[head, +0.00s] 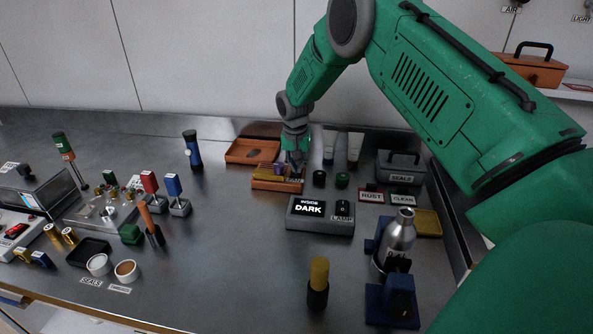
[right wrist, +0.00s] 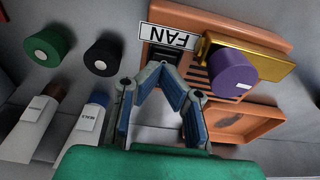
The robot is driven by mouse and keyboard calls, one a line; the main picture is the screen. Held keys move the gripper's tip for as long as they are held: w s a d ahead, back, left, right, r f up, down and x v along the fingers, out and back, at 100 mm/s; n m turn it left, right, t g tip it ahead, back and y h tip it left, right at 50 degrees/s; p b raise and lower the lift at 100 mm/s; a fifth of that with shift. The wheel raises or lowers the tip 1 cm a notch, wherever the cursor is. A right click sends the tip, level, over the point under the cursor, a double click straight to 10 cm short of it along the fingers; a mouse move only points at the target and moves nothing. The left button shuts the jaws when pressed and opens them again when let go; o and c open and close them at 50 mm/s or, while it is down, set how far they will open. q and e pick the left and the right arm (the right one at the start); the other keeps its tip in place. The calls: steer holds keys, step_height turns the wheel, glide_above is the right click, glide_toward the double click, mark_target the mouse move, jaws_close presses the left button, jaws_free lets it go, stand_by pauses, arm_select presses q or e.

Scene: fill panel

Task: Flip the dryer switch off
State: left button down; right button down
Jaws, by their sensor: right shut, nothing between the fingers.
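The dryer (head: 276,185) is a low orange box with a slatted top near the back middle of the bench. In the right wrist view the dryer (right wrist: 268,37) bears a white FAN label (right wrist: 170,38), upside down, with a dark switch (right wrist: 160,54) beside it. I cannot tell the switch's position. A yellow block (right wrist: 272,65) and a purple round piece (right wrist: 232,72) sit on the dryer. My right gripper (head: 294,168) points down at the dryer's right end. Its fingertips (right wrist: 160,68) are together and empty, close to the switch; contact is unclear. My left gripper is not in view.
A grey box reading INSIDE DARK (head: 320,216) with a LAMP switch stands in front of the dryer. Black (head: 319,178) and green (head: 342,180) knobs and white-labelled tubes (head: 355,149) stand to its right. An orange tray (head: 245,151) lies behind.

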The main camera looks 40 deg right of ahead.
steer(key=shift+a+r+p, duration=0.25)
steer(key=shift+r+p, duration=0.65)
steer(key=shift+r, duration=0.4)
steer(key=r+p, duration=0.2)
steer(key=r, duration=0.1)
steer(key=shift+d+r+p, duration=0.1)
steer(key=shift+d+p, duration=0.1)
steer(key=shift+p, duration=0.1)
steer(key=shift+r+p, duration=0.5)
steer(key=shift+r, duration=0.25)
steer(key=shift+a, duration=0.1)
steer(key=shift+f, duration=0.1)
